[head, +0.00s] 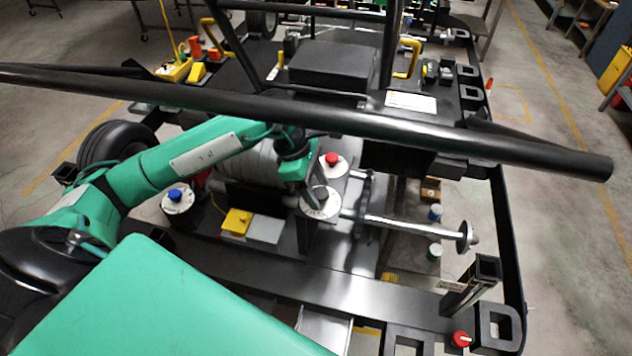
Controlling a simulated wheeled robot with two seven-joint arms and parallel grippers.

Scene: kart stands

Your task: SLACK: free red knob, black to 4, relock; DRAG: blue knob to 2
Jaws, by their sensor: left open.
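A red knob (332,158) stands on a white dial plate right of my left gripper. A black knob (321,193) is on a white dial (323,209) just below the gripper and partly covered by it. A blue knob (175,194) sits on its own white dial (178,206) at the left, below my forearm. My left gripper (311,186) is open, its dark fingers close over the black knob; I cannot tell whether they touch it. The dial numbers are too small to read. My right gripper is not in view.
A thick black bar (450,137) crosses the view above the knobs. A yellow block (237,221) and a grey block (265,229) lie left of the black knob's dial. A silver shaft (410,226) extends to the right. Another red knob (461,339) is at the lower right.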

